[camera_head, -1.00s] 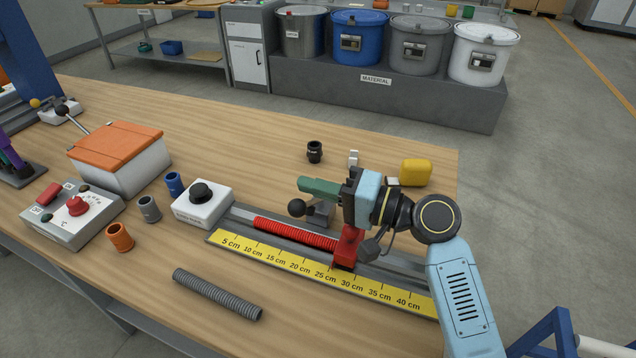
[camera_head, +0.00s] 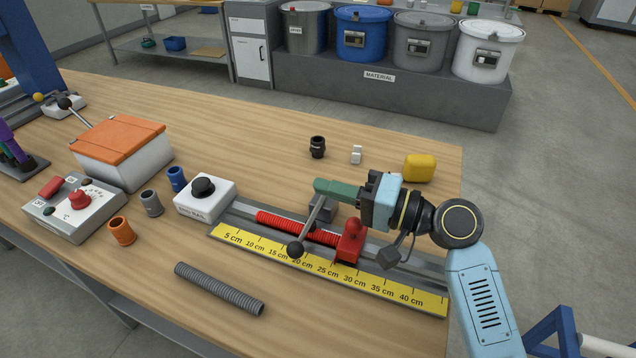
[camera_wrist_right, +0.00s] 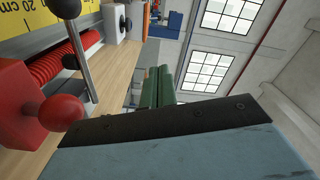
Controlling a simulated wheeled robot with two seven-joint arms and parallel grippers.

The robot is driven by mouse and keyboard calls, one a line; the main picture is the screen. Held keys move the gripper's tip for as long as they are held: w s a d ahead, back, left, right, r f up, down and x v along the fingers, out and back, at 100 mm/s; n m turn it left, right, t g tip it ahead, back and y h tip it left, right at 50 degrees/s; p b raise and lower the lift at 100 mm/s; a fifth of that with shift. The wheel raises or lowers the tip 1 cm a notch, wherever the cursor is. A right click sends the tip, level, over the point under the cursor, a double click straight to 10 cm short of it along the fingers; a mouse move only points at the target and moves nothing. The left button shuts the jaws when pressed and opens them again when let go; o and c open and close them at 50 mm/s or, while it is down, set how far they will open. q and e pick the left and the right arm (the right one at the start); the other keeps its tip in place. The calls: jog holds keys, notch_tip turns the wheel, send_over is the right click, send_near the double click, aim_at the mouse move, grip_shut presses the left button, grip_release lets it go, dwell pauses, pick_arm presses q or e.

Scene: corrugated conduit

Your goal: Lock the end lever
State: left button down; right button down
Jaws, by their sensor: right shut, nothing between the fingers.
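The end lever (camera_head: 308,226) is a metal rod with a black ball knob, pivoting at a grey block (camera_head: 323,208) on the rail. It lies tilted across the red corrugated conduit (camera_head: 285,225), its knob over the yellow scale (camera_head: 330,273). A red stop with a red knob (camera_head: 349,243) sits at the conduit's right end. In the right wrist view, the rod (camera_wrist_right: 78,50) and red knob (camera_wrist_right: 62,113) are left of the fingers. My right gripper (camera_head: 318,186) has green fingers, shut and empty, just above the grey block; contact is unclear. My left gripper is not in view.
A white box with a black knob (camera_head: 204,198) stands at the rail's left end. A loose grey conduit (camera_head: 218,289) lies in front. A black fitting (camera_head: 317,147), a white piece (camera_head: 356,155) and a yellow block (camera_head: 419,168) stand behind the gripper. The table's back middle is clear.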

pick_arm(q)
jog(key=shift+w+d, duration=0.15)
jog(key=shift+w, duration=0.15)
pick_arm(e)
jog(key=v, duration=1.1)
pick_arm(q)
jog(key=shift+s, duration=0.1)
pick_arm(e)
jog(key=shift+w, duration=0.1)
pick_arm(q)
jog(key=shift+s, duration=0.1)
pick_arm(e)
jog(key=shift+f, duration=0.1)
